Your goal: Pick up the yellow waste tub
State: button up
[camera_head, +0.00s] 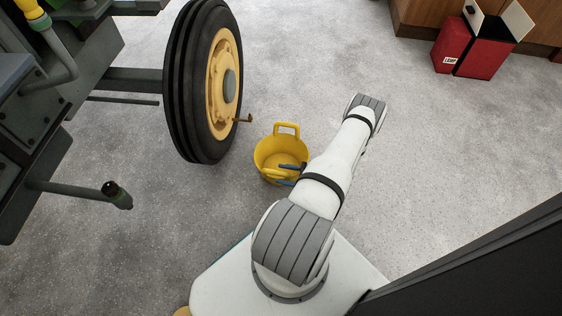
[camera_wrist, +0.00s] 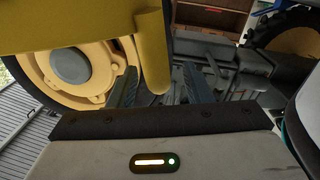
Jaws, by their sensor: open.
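The yellow waste tub (camera_head: 268,150) stands upright on the floor beside the tractor's front wheel, with a loop handle raised on its far rim. My gripper (camera_head: 290,175) is at the tub's near right side, and its two bluish fingers show at the rim. In the wrist view the tub (camera_wrist: 80,27) fills the upper left, close to the camera. A yellow bar of it, seemingly a handle, reaches down between the two open fingers of my gripper (camera_wrist: 158,88). I cannot tell whether either finger touches it. My arm hides part of the tub's right side.
The tractor wheel (camera_head: 210,85) stands close to the tub's upper left, with a small bent stub at its hub side. Tractor parts fill the left. A red box (camera_head: 470,48) stands by the wooden cabinet (camera_head: 425,15) at upper right. The grey floor between is clear.

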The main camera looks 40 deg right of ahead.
jog(key=shift+x, duration=1.45)
jog(key=shift+c, duration=0.4)
grip_shut()
